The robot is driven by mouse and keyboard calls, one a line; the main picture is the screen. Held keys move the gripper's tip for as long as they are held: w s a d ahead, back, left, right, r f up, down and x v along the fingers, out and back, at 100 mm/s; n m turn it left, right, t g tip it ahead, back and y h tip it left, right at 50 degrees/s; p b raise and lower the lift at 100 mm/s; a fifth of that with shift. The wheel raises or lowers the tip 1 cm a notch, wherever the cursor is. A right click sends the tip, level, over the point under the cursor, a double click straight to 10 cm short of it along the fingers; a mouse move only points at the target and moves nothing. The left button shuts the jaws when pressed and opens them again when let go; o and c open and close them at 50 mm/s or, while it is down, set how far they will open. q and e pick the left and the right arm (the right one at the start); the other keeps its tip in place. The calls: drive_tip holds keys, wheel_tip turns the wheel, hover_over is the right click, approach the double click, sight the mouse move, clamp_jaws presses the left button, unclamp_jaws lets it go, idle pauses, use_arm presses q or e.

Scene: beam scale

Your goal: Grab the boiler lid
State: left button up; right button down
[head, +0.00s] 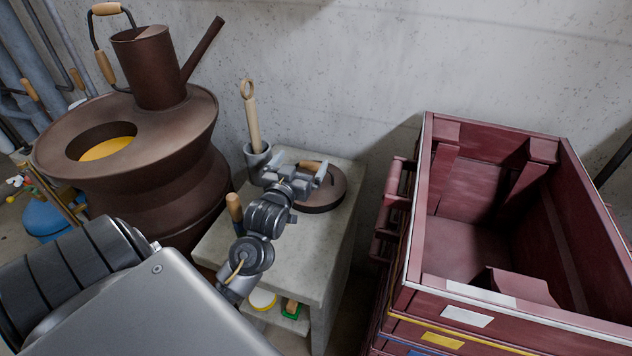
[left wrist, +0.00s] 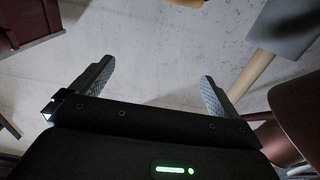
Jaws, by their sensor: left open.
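The boiler lid (head: 326,197) is a round dark brown disc with a wooden handle (head: 309,165). It lies on the concrete stand in the head view. My left gripper (head: 302,165) is open over the lid and hides its left part. In the head view the handle shows between the fingers; I cannot tell whether they touch it. In the left wrist view both fingers (left wrist: 156,75) are spread with nothing visible between them, and the lid is not seen. The brown boiler (head: 125,180) stands to the left, its round opening showing yellow inside. My right gripper is not in view.
A grey cup (head: 257,157) with a wooden-handled tool (head: 250,115) stands behind my left gripper on the concrete stand (head: 322,250). An upright wooden handle (head: 235,212) is at its left edge. A dark red crate (head: 470,240) stands to the right. The wall is close behind.

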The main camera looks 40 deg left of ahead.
use_arm(q)
approach(312, 165)
drive_tip(key=shift+w, duration=0.55)
drive_tip(key=shift+x, duration=0.85)
drive_tip(key=p+x, duration=0.1)
drive_tip(key=x, duration=0.4)
drive_tip(key=shift+w+a+f, duration=0.1)
drive_tip(key=shift+w+a, duration=0.15)
drive_tip(key=shift+w, duration=0.1)
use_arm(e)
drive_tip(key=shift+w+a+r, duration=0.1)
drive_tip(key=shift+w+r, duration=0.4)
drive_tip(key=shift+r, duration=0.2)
use_arm(q)
drive_tip(key=c, duration=1.8)
wheel_tip(312, 165, up, 10)
drive_tip(key=shift+r, duration=0.1)
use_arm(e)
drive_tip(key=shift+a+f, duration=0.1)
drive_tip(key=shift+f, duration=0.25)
